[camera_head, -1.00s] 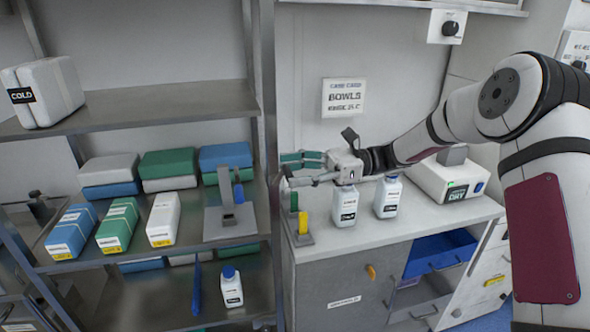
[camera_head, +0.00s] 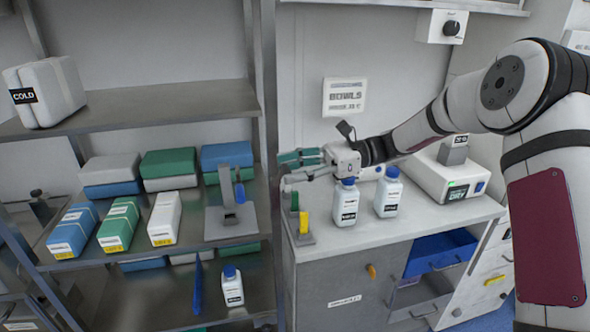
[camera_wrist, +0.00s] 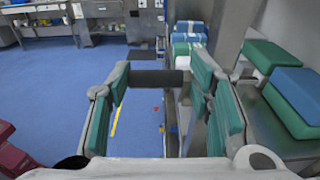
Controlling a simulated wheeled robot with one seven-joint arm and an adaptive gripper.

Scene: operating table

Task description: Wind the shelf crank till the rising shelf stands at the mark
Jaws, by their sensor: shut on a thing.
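My gripper (camera_head: 284,167) is at the right upright of the shelf rack in the head view, its teal-padded fingers pointing left. In the wrist view my gripper (camera_wrist: 160,78) is shut on a dark cylindrical bar, the crank handle (camera_wrist: 158,79), which lies across between the two finger pads. The rest of the crank is mostly hidden in the head view. The rack has a top shelf (camera_head: 180,108), a middle shelf (camera_head: 190,238) and a lower shelf (camera_head: 150,297). I cannot tell which one rises, and I cannot make out the mark.
Green, blue and white packs (camera_head: 119,225) stand on the middle shelf. A COLD box (camera_head: 45,92) is on the top one. Two white bottles (camera_head: 345,207) with blue caps stand on the counter (camera_head: 420,215) below my wrist. A green and yellow holder (camera_head: 303,227) stands at its left edge.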

